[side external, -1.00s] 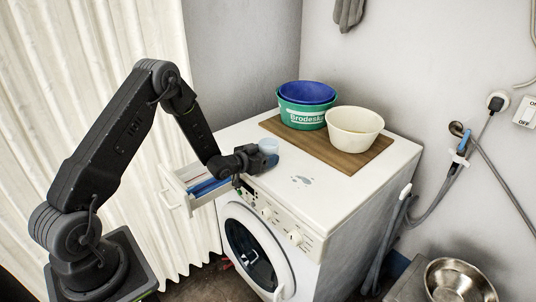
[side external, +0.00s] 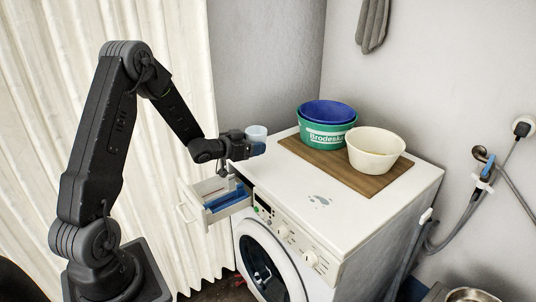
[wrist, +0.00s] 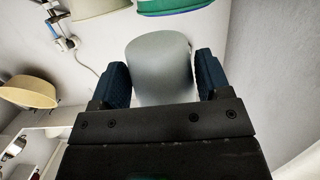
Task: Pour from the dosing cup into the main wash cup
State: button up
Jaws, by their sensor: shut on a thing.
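My gripper (side external: 256,147) is shut on the pale dosing cup (side external: 256,132), which looks roughly upright above the left back corner of the washing machine. In the wrist view the grey-looking cup (wrist: 158,62) sits between the two blue finger pads. What is inside the cup cannot be seen. The detergent drawer (side external: 187,213) is pulled out of the machine's front, below and to the left of the cup. It has blue parts inside (side external: 226,201); I cannot tell which compartment is the main wash cup.
A green tub (side external: 326,137) with a blue basin (side external: 328,112) in it and a cream bowl (side external: 375,152) stand on a wooden board (side external: 340,175) on the machine. The machine top (side external: 290,190) is clear at the front left, apart from a small wet-looking patch. A white curtain (side external: 60,90) hangs behind my arm.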

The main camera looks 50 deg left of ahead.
jog(key=r, duration=0.1)
jog(key=s+a+r, duration=0.1)
jog(key=r, duration=0.1)
jog(key=shift+a, duration=0.1)
jog(key=r, duration=0.2)
jog(key=r+y, duration=0.1)
jog(key=r, duration=0.1)
jog(key=shift+w+d+n, duration=0.25)
jog(key=shift+d+n, duration=0.05)
jog(key=shift+n, duration=0.1)
jog(key=n+g+y, duration=0.1)
jog(key=n+y, duration=0.1)
jog(key=a+r+n+y, duration=0.1)
jog(key=y, duration=0.1)
jog(key=n+g+y, duration=0.1)
jog(key=n+y, duration=0.1)
jog(key=y, duration=0.1)
jog(key=shift+s+a+r+n+g, duration=0.15)
jog(key=shift+s+r+n+g, duration=0.1)
jog(key=shift+s+n+g, duration=0.05)
jog(key=s+a+f+n+g+y, duration=0.3)
jog(key=s+n+g+y, duration=0.3)
jog(key=s, duration=0.1)
notch_tip(320, 180, down, 18)
jog(key=shift+w+d+t, duration=0.2)
jog(key=shift+t, duration=0.2)
